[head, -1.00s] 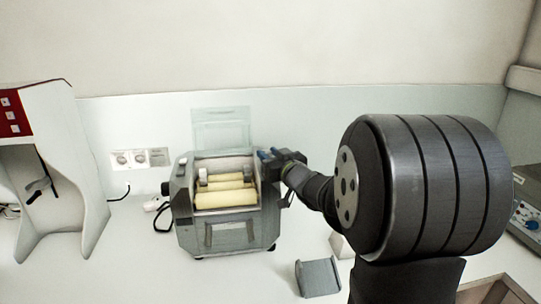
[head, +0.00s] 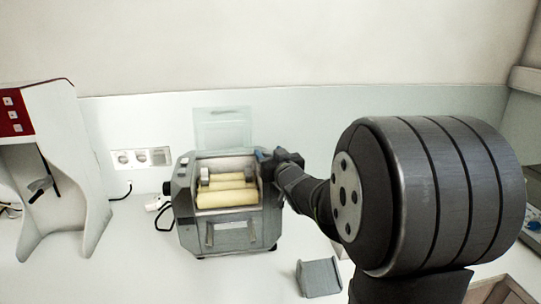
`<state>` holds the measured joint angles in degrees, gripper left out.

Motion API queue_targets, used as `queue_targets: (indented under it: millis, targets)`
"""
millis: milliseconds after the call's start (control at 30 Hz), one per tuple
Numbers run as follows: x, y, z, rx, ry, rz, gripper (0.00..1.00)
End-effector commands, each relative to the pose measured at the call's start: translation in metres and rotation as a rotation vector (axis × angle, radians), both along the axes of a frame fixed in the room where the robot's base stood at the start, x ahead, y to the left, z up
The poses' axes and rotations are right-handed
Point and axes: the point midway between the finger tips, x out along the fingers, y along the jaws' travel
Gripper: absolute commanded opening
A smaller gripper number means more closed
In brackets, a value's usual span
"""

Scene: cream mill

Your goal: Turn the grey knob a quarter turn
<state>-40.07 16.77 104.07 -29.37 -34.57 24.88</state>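The cream mill (head: 230,234) is a grey machine with cream-coloured rollers (head: 226,188) inside and a clear lid (head: 222,128) raised behind them. My gripper (head: 268,157) is at the mill's upper right side, at the end of my dark arm. It is small here and partly hidden by my wrist, so I cannot tell whether its fingers are open or shut. I cannot make out the grey knob for certain; the right side of the mill is largely covered by my arm.
A white stand with a red panel (head: 14,112) is at the left. Wall sockets (head: 140,158) are behind the mill. A small grey scoop-like piece (head: 319,277) lies on the white counter (head: 140,262) to the right. The front left counter is clear.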

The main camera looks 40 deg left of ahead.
Motion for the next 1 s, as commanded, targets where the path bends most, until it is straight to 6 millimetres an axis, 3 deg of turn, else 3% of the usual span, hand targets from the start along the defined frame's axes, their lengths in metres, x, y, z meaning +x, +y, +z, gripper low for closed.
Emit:
queue_targets:
  millis: [233, 367, 1000]
  targets:
    - [-0.001, -0.002, -0.001, -0.001, 0.001, 0.000, 0.51]
    - [-0.008, -0.013, 0.000, -0.002, 0.001, -0.001, 0.51]
    - [-0.076, -0.115, 0.000, 0.000, -0.001, -0.003, 0.51]
